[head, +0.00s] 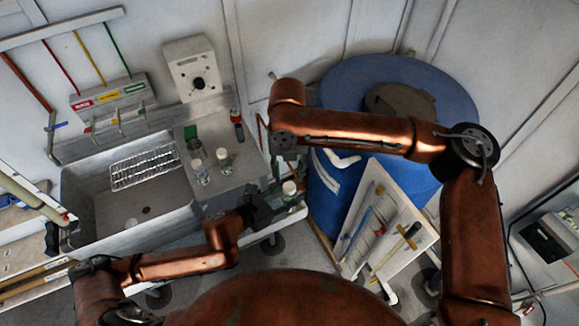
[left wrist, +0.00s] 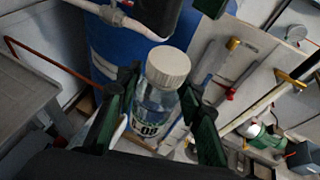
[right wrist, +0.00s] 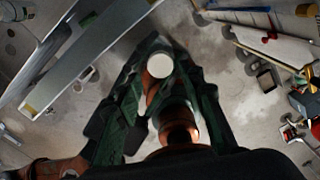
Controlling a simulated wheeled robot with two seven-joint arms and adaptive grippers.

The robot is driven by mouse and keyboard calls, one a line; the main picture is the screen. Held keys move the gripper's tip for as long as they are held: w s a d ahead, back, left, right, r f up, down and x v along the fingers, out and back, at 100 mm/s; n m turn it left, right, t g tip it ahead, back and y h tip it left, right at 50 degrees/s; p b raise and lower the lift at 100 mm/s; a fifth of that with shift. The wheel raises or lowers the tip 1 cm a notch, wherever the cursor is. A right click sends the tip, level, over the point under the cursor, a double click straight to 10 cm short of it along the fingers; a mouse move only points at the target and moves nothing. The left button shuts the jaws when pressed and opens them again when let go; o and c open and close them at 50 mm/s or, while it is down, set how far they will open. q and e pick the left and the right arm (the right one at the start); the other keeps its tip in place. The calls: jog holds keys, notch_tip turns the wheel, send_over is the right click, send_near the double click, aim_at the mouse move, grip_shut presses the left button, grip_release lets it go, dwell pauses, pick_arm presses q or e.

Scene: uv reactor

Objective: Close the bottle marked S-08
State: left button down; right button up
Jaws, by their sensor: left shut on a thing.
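The bottle (left wrist: 158,95) is clear with a white cap (left wrist: 168,66); its label is partly hidden and shows "-08". My left gripper (head: 268,205) is shut on the bottle's body and holds it upright off the counter's right end, in front of the blue barrel. The white cap sits on the bottle's mouth; I cannot tell how tight it is. My right gripper (right wrist: 168,72) points down from above, open, with the cap (right wrist: 160,65) showing between its fingers. In the left wrist view its fingertips show just above the cap, apparently apart from it.
Two more white-capped bottles, one here (head: 201,172) and one here (head: 224,160), stand on the counter by the sink (head: 90,205). A red-capped dark bottle (head: 238,125) is behind them. The blue barrel (head: 455,105) and a leaning white board (head: 365,205) are close by on the right.

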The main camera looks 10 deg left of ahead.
aim_at(289, 186)
jog(key=shift+f, duration=2.6)
jog(key=shift+c, duration=0.2)
